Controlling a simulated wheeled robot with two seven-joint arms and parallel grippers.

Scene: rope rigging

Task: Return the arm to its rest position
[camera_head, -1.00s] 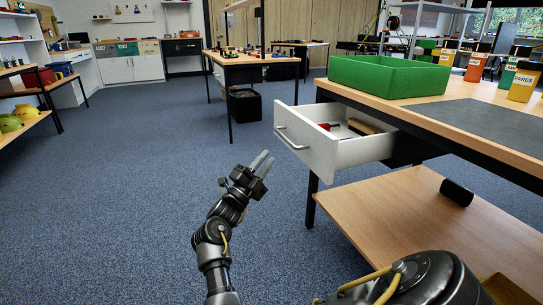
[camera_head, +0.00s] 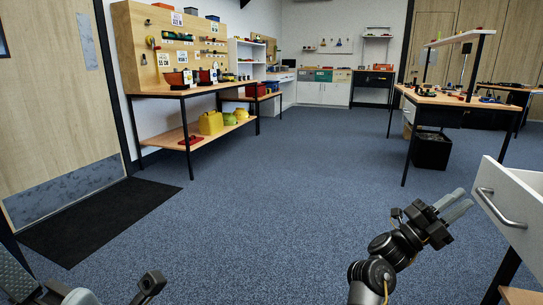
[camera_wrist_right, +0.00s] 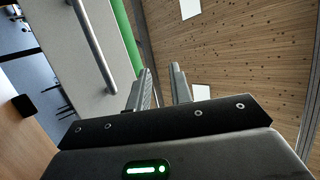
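My right gripper (camera_head: 456,206) is at the lower right of the head view, over the blue carpet, with its two grey fingers pointing up and right. It is close to the left of the white drawer front (camera_head: 520,190), with no contact visible. In the right wrist view, the two fingers (camera_wrist_right: 160,88) stand apart with nothing between them. Dark and grey parts of my own body show at the lower left of the head view.
The pulled-out drawer with its metal handle (camera_head: 500,208) stands beside the right arm. A workbench (camera_head: 440,98) with a black bin (camera_head: 432,150) is farther back. A wooden shelf bench (camera_head: 185,92) stands left near a black mat (camera_head: 100,220). Open carpet lies between.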

